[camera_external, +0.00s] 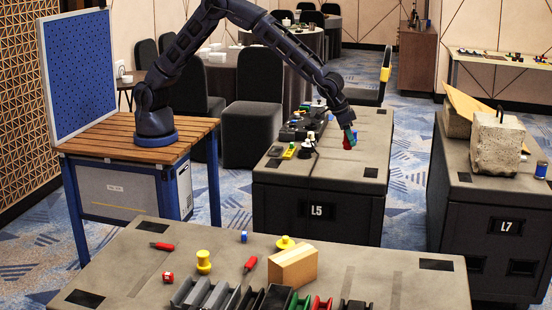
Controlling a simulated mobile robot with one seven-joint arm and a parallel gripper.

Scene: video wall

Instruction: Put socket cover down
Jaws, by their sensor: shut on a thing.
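My gripper (348,138) is at the end of my dark arm, low over the right part of the grey top of the case marked L5 (371,128). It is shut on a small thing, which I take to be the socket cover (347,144). Small patches of red, green and blue show at the fingertips. The view is too small to tell which patch belongs to the fingers and which to the held thing. I cannot tell whether the held thing touches the case top.
Several small dark, yellow and green items (292,140) lie on the left of the L5 top. A concrete block (497,146) stands on the L7 case at the right. The front table (400,285) holds a wooden block (293,266) and several bins. The L5 top's front is clear.

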